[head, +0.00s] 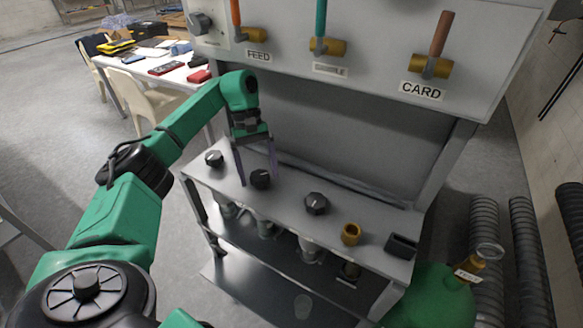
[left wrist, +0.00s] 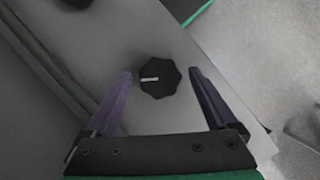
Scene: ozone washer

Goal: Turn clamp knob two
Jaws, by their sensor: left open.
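Three black clamp knobs stand in a row on the grey ledge (head: 288,194). The left knob (head: 214,158), the second knob from the left (head: 260,178) and the third knob (head: 316,203) all show in the head view. My left gripper (head: 257,177) points down with its purple fingers open, one on each side of the second knob. In the left wrist view, a lobed black knob (left wrist: 158,78) with a white pointer mark toward the left lies between the fingertips, with gaps on both sides. Whether the fingers touch it is not clear. My right gripper is not in view.
A brass fitting (head: 350,234) and a black block (head: 400,246) sit farther right on the ledge. Above is a panel with FEED (head: 258,55) and CARD (head: 422,91) valves. A green tank (head: 432,296) stands at lower right.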

